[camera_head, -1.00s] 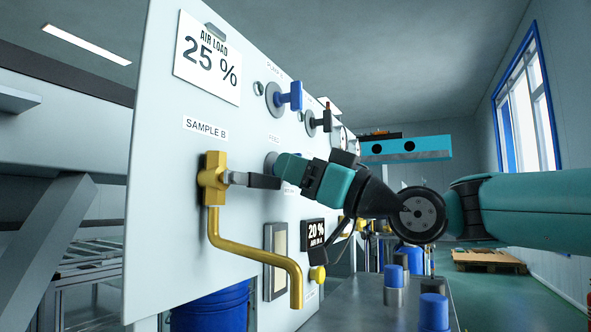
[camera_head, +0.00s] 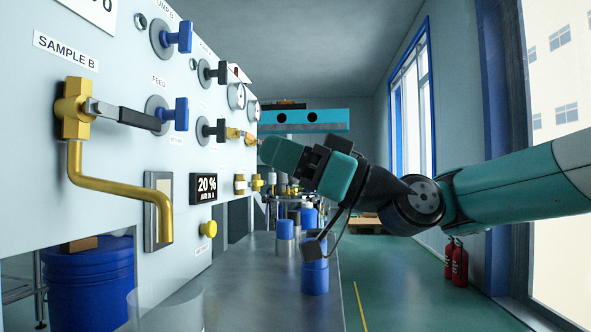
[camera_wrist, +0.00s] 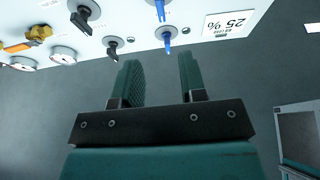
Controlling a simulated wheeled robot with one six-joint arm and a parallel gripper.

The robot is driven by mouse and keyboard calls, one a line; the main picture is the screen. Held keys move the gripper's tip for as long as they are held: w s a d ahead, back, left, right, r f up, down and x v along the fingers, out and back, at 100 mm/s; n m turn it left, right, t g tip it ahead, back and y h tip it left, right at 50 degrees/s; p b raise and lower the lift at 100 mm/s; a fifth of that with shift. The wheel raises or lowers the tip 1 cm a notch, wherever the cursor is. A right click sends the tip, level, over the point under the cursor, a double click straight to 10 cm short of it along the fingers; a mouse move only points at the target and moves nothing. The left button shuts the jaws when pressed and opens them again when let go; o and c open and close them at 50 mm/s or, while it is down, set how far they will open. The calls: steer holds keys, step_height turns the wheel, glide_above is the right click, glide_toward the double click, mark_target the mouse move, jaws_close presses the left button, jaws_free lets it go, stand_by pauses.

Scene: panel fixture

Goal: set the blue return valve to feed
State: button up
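The blue return valve (camera_head: 181,114) is on the panel, with a round grey disc behind its blue handle. The FEED label is above it and a small blurred label is below. Its handle stands out from the panel; I cannot tell where it points. In the wrist view, which is upside down, a blue handle at the top edge (camera_wrist: 160,10) appears to be this valve. My gripper (camera_head: 270,150) is right of the valve in the head view, apart from it. Its two fingers (camera_wrist: 158,62) are spread with nothing between them.
A second blue handle (camera_head: 181,37) is above, with black-handled valves (camera_head: 218,130) to the right. A brass SAMPLE B tap (camera_head: 75,108) with a black lever is left of the valve. Blue-topped cylinders (camera_head: 315,278) stand on the grey bench (camera_head: 250,295) below.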

steer(key=shift+b+v, duration=0.65)
steer(key=shift+v, duration=0.4)
steer(key=shift+f, duration=0.1)
